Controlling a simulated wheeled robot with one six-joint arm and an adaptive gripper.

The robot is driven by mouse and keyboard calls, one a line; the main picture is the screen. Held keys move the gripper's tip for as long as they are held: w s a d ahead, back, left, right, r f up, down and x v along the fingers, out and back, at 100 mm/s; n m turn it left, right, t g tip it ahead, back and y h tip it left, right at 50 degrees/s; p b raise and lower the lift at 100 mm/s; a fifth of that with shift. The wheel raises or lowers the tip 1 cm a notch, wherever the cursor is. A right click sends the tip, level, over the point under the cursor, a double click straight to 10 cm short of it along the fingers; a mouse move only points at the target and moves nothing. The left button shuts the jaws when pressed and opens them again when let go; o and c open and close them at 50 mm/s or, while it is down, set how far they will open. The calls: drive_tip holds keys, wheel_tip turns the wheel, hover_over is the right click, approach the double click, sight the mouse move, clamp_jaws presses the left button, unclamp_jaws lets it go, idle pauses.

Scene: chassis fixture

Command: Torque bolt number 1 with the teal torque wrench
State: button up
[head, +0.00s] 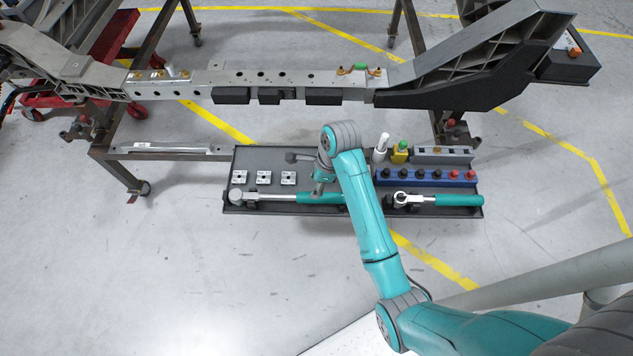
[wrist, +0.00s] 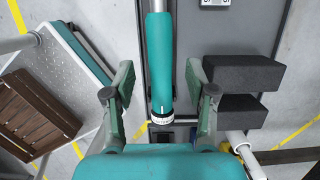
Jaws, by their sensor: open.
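The long torque wrench (head: 272,196) lies across the front left of the dark tool tray (head: 258,212). It has a metal shaft and a teal handle, partly covered by my arm in the head view. My gripper (head: 319,189) is over the handle, pointing down. In the wrist view my gripper (wrist: 160,82) is open, one finger on each side of the teal handle (wrist: 160,62), with gaps on both sides. The chassis beam (head: 240,77) runs behind the tray. Small brass-coloured bolt heads (head: 155,75) show at its left end; I cannot read any numbers.
A shorter teal-handled ratchet (head: 440,200) lies at the tray's right. Several square metal blocks (head: 264,177) lie left. Dark foam blocks (wrist: 243,75) stand beside the right finger.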

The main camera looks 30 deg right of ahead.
sight(308, 197)
drive_tip(key=shift+x, duration=4.8)
clamp_jaws()
drive_tip(key=shift+r, duration=0.15)
drive_tip(key=shift+w+a+v, duration=0.15)
drive_tip(key=shift+a+v, duration=0.1)
drive_tip(key=shift+v, duration=0.85)
drive_tip(key=shift+w+a+v, duration=0.1)
drive_tip(key=shift+a+v, duration=0.1)
drive_tip(key=shift+v, duration=0.95)
drive_tip(key=shift+w+a+v, duration=0.15)
drive_tip(key=shift+a+v, duration=0.1)
drive_tip(key=shift+v, duration=0.85)
drive_tip(key=shift+r, duration=0.2)
